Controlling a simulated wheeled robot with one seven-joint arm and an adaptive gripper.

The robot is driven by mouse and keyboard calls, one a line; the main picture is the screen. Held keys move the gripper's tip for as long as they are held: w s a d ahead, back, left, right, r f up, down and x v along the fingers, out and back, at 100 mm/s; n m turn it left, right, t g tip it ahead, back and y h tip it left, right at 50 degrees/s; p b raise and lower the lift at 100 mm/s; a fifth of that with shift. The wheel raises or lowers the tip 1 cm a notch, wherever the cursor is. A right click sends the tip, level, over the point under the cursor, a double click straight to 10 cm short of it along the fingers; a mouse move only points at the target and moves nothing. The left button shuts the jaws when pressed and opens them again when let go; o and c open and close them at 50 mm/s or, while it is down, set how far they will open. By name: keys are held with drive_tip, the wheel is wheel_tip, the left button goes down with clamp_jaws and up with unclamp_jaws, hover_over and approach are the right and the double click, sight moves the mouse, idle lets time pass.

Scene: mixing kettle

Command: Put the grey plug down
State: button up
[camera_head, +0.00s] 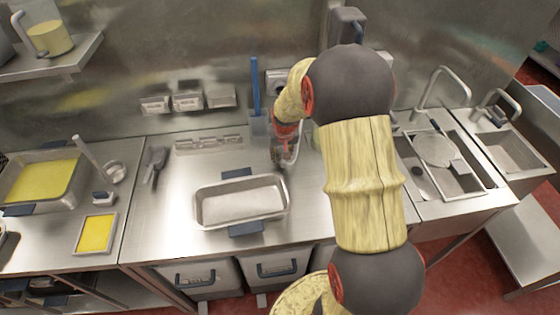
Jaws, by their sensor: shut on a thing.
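My gripper (284,158) is at the back of the steel counter (230,165), right of the tall blue-handled item. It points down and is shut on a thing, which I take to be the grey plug. The plug is too small and too covered by the fingers to make out. I cannot tell whether it touches the counter. My pale yellow and dark grey arm fills the right middle of the view and covers part of the counter.
An empty steel tray (241,202) lies in front of my gripper. A blue-handled item (255,88) stands left of it. Small steel containers (187,101) are on the back wall. Sinks with taps (452,160) are at right. A pan of yellow stuff (42,182) is at left.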

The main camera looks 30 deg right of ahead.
drive_tip(key=shift+w+d+f, duration=0.2)
drive_tip(key=shift+w+f, duration=0.25)
drive_tip(key=shift+f, duration=0.15)
drive_tip(key=shift+w+d+f, duration=0.15)
drive_tip(key=shift+w+f, duration=0.3)
drive_tip(key=shift+f, duration=0.15)
drive_tip(key=shift+f+b, duration=0.55)
drive_tip(key=shift+f, duration=0.95)
